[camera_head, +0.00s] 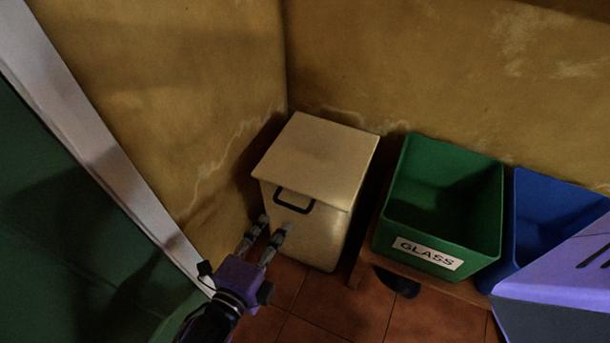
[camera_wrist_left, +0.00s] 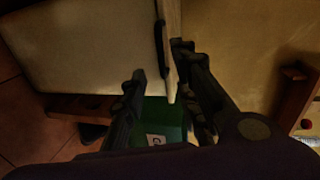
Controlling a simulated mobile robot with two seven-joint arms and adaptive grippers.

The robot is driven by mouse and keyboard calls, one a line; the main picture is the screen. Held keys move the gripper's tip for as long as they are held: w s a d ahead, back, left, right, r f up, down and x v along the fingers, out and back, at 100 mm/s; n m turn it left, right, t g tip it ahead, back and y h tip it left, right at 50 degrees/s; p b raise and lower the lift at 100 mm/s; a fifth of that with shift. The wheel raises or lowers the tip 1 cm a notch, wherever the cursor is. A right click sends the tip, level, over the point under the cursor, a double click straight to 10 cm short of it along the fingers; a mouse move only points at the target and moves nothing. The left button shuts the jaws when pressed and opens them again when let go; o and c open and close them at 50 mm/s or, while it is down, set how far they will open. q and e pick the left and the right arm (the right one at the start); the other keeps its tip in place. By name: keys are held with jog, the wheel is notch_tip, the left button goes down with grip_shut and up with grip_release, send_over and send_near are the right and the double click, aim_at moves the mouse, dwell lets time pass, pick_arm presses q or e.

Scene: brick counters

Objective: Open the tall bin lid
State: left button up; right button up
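The tall bin (camera_head: 318,238) is a cream box standing against the wall corner. Its flat lid (camera_head: 318,155) looks closed, with a black handle (camera_head: 294,201) at its front edge. My left gripper (camera_head: 273,224) is open and empty, its fingertips just below and left of the handle in the head view. In the left wrist view, the lid's edge (camera_wrist_left: 171,50) and the dark handle (camera_wrist_left: 160,34) appear between the spread fingers (camera_wrist_left: 158,82); whether they touch is unclear. The bin's body (camera_wrist_left: 80,45) fills the left of that view. My right gripper is not in view.
A green bin (camera_head: 428,229) labelled GLASS stands right of the tall bin on a low wooden base (camera_head: 447,286). A blue bin (camera_head: 540,215) is further right. A white frame (camera_head: 105,160) and green panel (camera_head: 60,230) border the left. Tiled floor (camera_head: 335,308) lies in front.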

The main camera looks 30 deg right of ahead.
aim_at(290, 205)
pick_arm(q)
jog(key=shift+m+h, duration=0.3)
jog(key=shift+m, duration=0.4)
jog(key=b+x, duration=0.3)
jog(key=x, duration=0.6)
jog(key=shift+w+d+f, duration=0.15)
jog(key=shift+w+d, duration=0.05)
jog(key=shift+w, duration=0.1)
jog(key=shift+c, duration=0.5)
grip_shut()
